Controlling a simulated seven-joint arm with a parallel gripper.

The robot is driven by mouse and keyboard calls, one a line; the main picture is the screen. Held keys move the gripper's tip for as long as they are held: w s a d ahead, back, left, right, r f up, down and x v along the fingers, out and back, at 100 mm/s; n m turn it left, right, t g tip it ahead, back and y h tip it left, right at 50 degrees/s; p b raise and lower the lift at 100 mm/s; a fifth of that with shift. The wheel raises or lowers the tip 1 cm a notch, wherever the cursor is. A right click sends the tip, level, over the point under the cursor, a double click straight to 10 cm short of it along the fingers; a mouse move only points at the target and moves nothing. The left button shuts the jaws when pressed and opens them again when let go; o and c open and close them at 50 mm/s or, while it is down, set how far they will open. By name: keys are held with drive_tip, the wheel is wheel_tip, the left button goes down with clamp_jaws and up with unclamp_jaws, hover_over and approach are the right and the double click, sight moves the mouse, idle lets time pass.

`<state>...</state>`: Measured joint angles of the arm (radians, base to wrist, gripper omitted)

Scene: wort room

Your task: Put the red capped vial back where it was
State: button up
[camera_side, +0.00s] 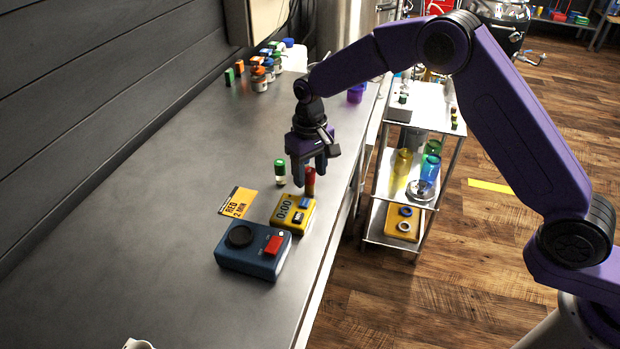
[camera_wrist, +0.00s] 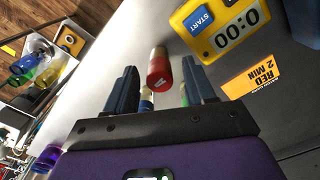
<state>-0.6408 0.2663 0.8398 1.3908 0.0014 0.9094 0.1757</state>
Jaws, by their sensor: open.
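The red capped vial (camera_side: 310,184) stands on the grey bench just behind the yellow timer, its upper part close to my gripper's fingers. In the wrist view its red cap, marked "A" (camera_wrist: 161,76), shows between and slightly beyond the two fingertips. My gripper (camera_side: 309,172) points down over it, open, with gaps on both sides of the vial in the wrist view. A green capped vial (camera_side: 280,172) stands upright to its left; in the wrist view it is mostly hidden behind my gripper.
The yellow timer (camera_side: 293,212) reads 0:00. A blue device (camera_side: 252,252) with a black round top and red switch sits in front. A "RED 2 MIN" card (camera_side: 238,202) lies left. Several small bottles (camera_side: 262,80) stand at the back. The left bench is clear.

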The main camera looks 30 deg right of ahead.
sight(310, 170)
wheel_tip(310, 170, up, 8)
drive_tip(key=shift+r, duration=0.55)
drive_tip(key=shift+s, duration=0.1)
drive_tip(key=shift+s+r, duration=0.2)
drive_tip(key=shift+r, duration=0.05)
drive_tip(key=s+d+n, duration=0.3)
drive_tip(key=s+d, duration=0.3)
drive_tip(key=s, duration=0.6)
drive_tip(key=s+d+r+n, duration=0.1)
drive_tip(key=s+d+n, duration=0.3)
drive_tip(key=s+d, duration=0.3)
drive_tip(key=s+d+r+n, duration=0.1)
drive_tip(key=s+d+n, duration=0.2)
drive_tip(key=s, duration=1.5)
drive_tip(key=d, duration=0.3)
drive_tip(key=shift+d, duration=0.35)
